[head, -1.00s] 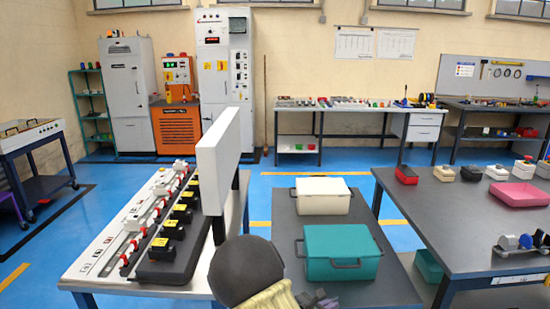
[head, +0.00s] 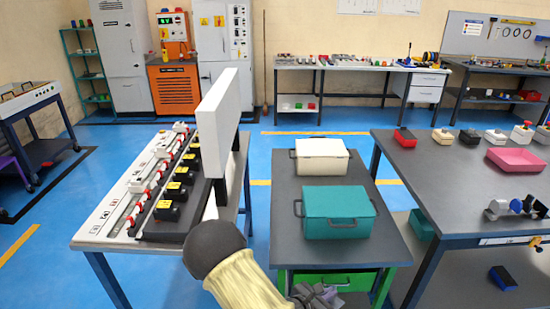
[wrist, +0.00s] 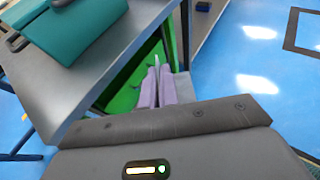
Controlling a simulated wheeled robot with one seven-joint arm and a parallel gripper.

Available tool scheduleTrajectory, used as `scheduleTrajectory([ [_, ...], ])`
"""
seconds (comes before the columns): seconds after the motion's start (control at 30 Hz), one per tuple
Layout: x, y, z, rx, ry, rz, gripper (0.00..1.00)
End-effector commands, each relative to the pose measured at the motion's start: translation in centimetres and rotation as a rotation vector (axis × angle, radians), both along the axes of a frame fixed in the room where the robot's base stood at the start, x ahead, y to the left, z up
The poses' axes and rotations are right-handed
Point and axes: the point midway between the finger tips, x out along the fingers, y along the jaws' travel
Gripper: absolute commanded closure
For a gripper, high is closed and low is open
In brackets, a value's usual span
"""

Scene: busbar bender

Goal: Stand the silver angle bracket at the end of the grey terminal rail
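My gripper (wrist: 157,82) shows in the wrist view as two purple-grey fingers close together, pointing away beside the dark table. A thin pale sliver shows between their tips; I cannot tell whether it is a held part or a gap. In the head view my gripper (head: 318,296) is low, in front of the middle table. The grey terminal rail (head: 124,229) lies along the white-topped left table, with red and white pieces on it. A small silver piece (head: 496,209) stands on the right table beside blue and dark pieces; I cannot tell if it is the angle bracket.
A white upright panel (head: 222,125) stands at the left table's right side, by a row of black blocks (head: 168,210). A teal case (head: 338,213) and a cream case (head: 321,157) sit on the middle table (head: 285,190). Blue floor separates the tables.

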Motion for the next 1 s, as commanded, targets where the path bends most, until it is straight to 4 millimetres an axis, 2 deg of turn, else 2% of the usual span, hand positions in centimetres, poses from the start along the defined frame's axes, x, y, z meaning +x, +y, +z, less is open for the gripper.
scheduleTrajectory([
  [0.03,0.0,0.0,1.6,-0.002,-0.001,0.000,1.00],
  [0.5,0.0,-0.1,6.6,-0.005,-0.001,0.002,1.00],
  [0.67,0.0,-0.1,7.2,-0.004,-0.003,0.001,1.00],
  [1.0,0.0,-0.1,6.9,-0.003,-0.004,0.002,1.00],
])
